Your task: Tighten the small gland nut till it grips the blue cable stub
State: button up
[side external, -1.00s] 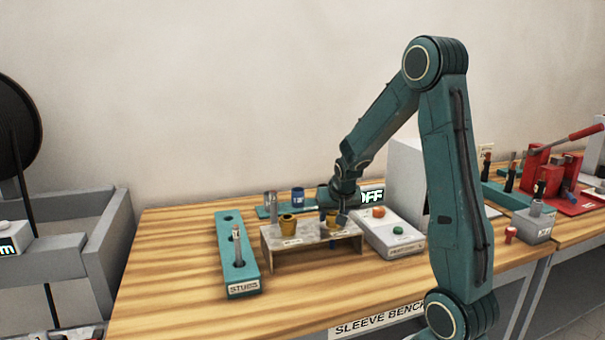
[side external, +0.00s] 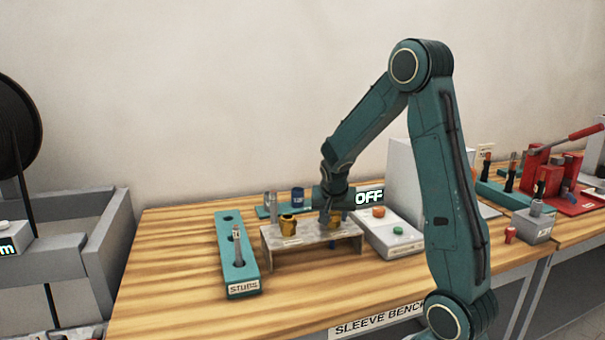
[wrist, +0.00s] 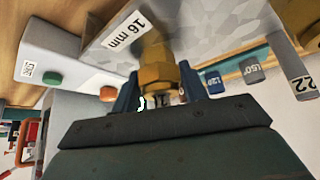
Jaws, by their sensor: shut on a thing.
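A blue stub (side external: 298,195) stands upright behind the stand, apart from the gripper; a blue one marked 120 (wrist: 213,82) shows in the wrist view.
A second brass gland (side external: 288,225) sits at the left of the stand. A teal STUBS rack (side external: 232,272) holds a grey stub left of it. A control box with orange and green buttons (side external: 398,244) and an OFF display (side external: 369,197) are close on the right.

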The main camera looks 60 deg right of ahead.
dwell(0.4)
jog(key=shift+d+m+g, duration=0.1)
jog(key=shift+m+g, duration=0.6)
jog(key=shift+m, duration=0.5)
jog(key=shift+s, duration=0.1)
jog(key=o, duration=1.7)
jog(key=shift+o, duration=0.2)
jog(key=shift+r, duration=0.1)
jog(key=shift+v, duration=3)
